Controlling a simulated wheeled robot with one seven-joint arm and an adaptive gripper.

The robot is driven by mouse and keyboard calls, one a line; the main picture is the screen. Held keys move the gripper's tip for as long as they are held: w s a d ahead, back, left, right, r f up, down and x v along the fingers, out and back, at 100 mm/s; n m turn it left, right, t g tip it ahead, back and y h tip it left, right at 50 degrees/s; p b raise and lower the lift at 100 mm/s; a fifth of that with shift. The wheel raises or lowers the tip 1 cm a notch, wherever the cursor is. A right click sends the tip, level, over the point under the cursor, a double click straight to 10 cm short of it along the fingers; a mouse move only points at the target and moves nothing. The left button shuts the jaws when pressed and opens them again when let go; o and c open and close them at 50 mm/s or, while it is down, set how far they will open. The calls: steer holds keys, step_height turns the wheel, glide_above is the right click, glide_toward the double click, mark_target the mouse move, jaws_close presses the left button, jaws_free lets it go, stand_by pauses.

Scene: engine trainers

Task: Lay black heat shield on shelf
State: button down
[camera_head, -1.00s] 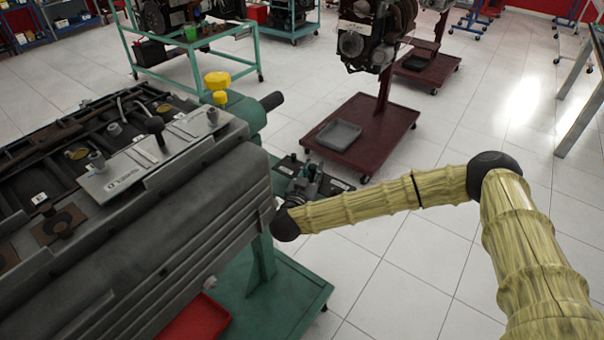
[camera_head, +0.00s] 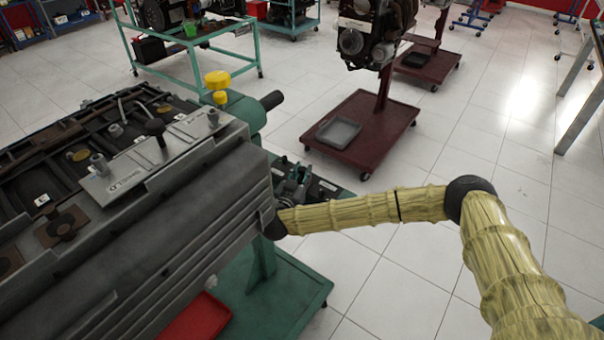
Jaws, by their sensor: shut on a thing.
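My gripper (camera_head: 293,188) shows only in part past the right end of the grey engine block (camera_head: 185,210), at the end of my yellow-covered arm. Its fingertips are small and partly hidden by the engine and my wrist. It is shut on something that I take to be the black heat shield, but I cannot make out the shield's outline. A dark flat surface with small pale labels (camera_head: 328,187) lies behind and below the gripper. I cannot tell whether it is the shelf or part of what is held.
The engine stands on a green wheeled stand (camera_head: 285,305) with a red tray (camera_head: 197,320) low down. A dark red trolley (camera_head: 375,125) carries a grey tray (camera_head: 338,132). A green-framed table (camera_head: 195,58) is at the back. Open tiled floor lies right of the stand.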

steer(key=shift+f, duration=0.5)
steer(key=c, duration=1.2)
jaws_free()
steer(key=shift+r, duration=0.55)
steer(key=p+v, duration=0.1)
steer(key=v, duration=1)
steer(key=shift+s+a, duration=0.2)
steer(key=shift+s, duration=0.2)
